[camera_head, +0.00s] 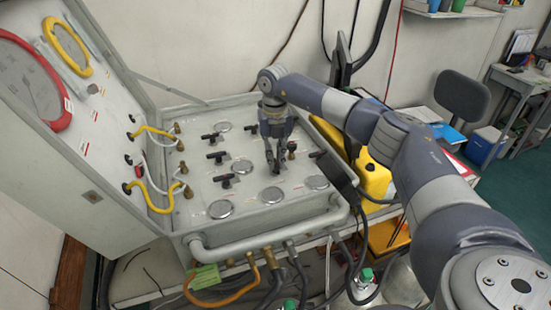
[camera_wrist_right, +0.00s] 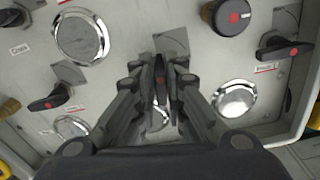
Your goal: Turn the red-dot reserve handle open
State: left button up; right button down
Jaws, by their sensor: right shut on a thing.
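My right gripper (camera_head: 277,168) reaches down onto the grey panel (camera_head: 240,196) inside the open case. In the right wrist view, my right gripper (camera_wrist_right: 160,90) is shut on a black handle (camera_wrist_right: 160,72), which stands lengthwise between the fingers. A small red mark shows on this handle. Its base is partly hidden by the fingers. Other black handles with red dots show at the left (camera_wrist_right: 52,99) and right (camera_wrist_right: 290,49) of that view, with small labels nearby that I cannot read surely. My left gripper is not in view.
Round gauges (camera_head: 271,195), several black handles (camera_head: 215,156) and brass fittings crowd the panel around the gripper. A black knob with a red dot (camera_wrist_right: 232,16) is close by. Yellow and white hoses (camera_head: 160,205) run to the open lid at the left.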

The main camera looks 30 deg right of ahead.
aim_at(275, 162)
jog(key=shift+r+n, duration=0.15)
jog(key=shift+n, duration=0.35)
jog(key=shift+w, duration=0.1)
jog(key=c, duration=1.7)
grip_release()
jog(key=shift+o, duration=0.2)
notch_tip(275, 162, up, 12)
jog(key=shift+s, duration=0.2)
